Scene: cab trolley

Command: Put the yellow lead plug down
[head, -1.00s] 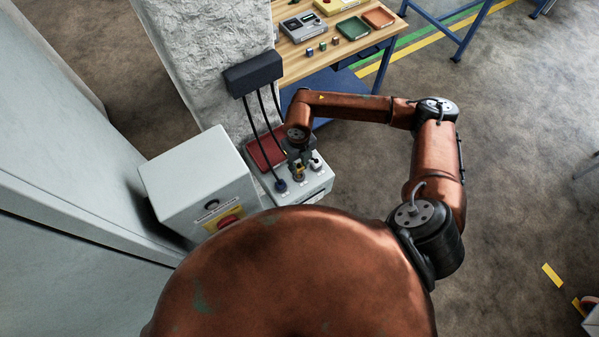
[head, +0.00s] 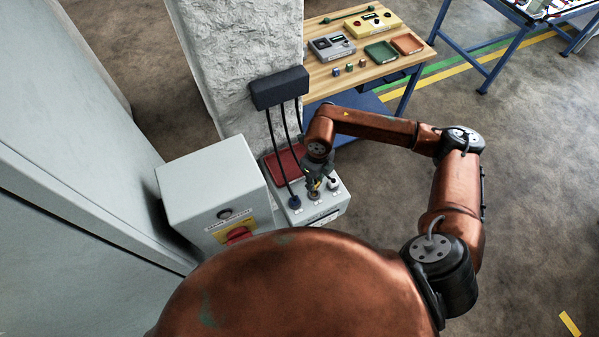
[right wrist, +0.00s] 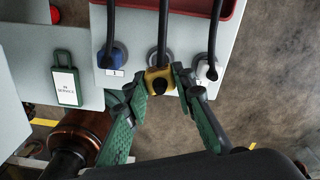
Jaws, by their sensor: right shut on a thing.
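The yellow lead plug (right wrist: 159,80) is between the fingertips of my right gripper (right wrist: 160,86), which is shut on it. A black cable runs up from it in the right wrist view. In the head view the right gripper (head: 318,178) is over the front of the small light-grey socket box (head: 322,213), at the middle position between the blue plug (head: 295,202) and the white plug (head: 333,184). The fingers partly hide the yellow plug there, and I cannot tell whether it touches the box. My left gripper is not in view.
A red tray (head: 276,169) lies on the box behind the plugs. Cables hang from a black block (head: 280,88) on the pillar. A larger grey cabinet with a red switch (head: 238,234) stands to the left. A wooden workbench (head: 330,86) with devices and trays is behind.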

